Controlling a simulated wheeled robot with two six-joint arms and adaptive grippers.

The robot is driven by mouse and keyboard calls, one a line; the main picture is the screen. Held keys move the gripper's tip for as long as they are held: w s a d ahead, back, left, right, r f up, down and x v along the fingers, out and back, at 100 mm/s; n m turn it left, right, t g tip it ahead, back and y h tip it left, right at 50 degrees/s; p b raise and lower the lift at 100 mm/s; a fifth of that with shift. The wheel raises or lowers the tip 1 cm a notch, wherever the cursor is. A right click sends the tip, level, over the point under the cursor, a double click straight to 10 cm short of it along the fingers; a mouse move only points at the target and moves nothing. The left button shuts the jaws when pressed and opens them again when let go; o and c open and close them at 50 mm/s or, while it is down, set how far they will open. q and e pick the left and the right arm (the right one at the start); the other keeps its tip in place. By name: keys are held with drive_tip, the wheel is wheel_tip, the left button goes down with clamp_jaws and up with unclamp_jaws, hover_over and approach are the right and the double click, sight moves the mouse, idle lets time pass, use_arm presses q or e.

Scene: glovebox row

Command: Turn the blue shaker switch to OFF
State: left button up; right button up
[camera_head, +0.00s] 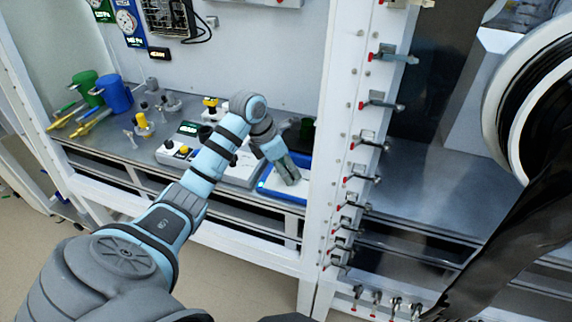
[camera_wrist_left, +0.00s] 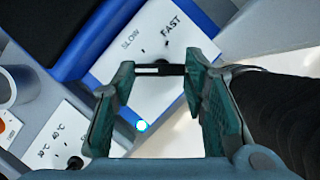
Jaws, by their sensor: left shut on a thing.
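The blue shaker (camera_head: 264,186) sits at the bench's front edge, left of the white frame post. Its white front panel (camera_wrist_left: 112,62) shows in the left wrist view, with the words SLOW and FAST beside a small black dial, and a lit cyan lamp (camera_wrist_left: 142,126). My left gripper (camera_head: 289,176) reaches down over this panel. In the left wrist view my left gripper (camera_wrist_left: 160,74) is shut on a black switch (camera_wrist_left: 172,70) with a white bar. No OFF label is readable, so I cannot tell the switch's setting.
A white unit (camera_head: 181,151) with black and yellow knobs stands left of the shaker. In the left wrist view a panel marked 30°C and 40°C (camera_wrist_left: 58,150) lies nearby. The white post (camera_head: 343,120), with several clamps, stands close right. Blue (camera_head: 116,95) and green containers stand farther left.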

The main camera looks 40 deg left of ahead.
use_arm(q)
drive_tip(key=shift+d+n+y+p, duration=0.1)
drive_tip(key=shift+n+y+p, duration=0.55)
drive_tip(key=shift+n, duration=0.95)
drive_tip(key=shift+t, duration=0.3)
drive_tip(key=o, duration=1.2)
drive_tip(key=shift+c, duration=0.2)
drive_tip(key=shift+r, duration=0.15)
drive_tip(key=d+v, duration=0.1)
drive_tip(key=v, duration=1)
drive_tip(key=shift+s+a+r, duration=0.15)
drive_tip(key=shift+a+r, duration=0.2)
drive_tip(key=shift+a, duration=0.15)
drive_tip(key=shift+f, duration=0.1)
